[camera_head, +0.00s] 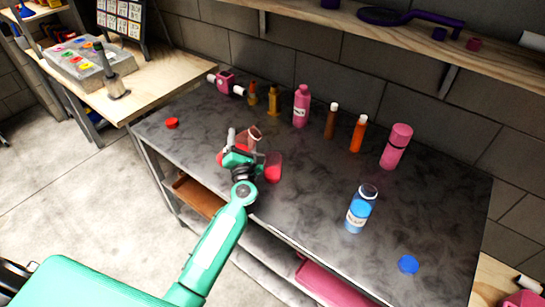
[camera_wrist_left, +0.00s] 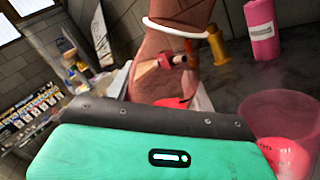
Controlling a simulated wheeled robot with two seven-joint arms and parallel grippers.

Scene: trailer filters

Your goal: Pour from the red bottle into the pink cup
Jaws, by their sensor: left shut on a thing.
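The red bottle (camera_head: 254,133) is see-through and uncapped, with a white ring around its neck and red liquid low inside. My left gripper (camera_head: 240,158) is shut on its body near the table's front edge and hides part of it. The bottle leans, its mouth up and to the right in the head view. It also fills the middle of the left wrist view (camera_wrist_left: 155,80). The pink cup (camera_head: 273,168) stands on the table just right of the gripper.
A red cap (camera_head: 172,123) lies at the table's left. A pink bottle (camera_head: 301,105), brown bottle (camera_head: 331,121), orange bottle (camera_head: 358,134) and pink canister (camera_head: 396,146) stand along the back. An open blue bottle (camera_head: 361,208) and blue cap (camera_head: 408,264) are at the right.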

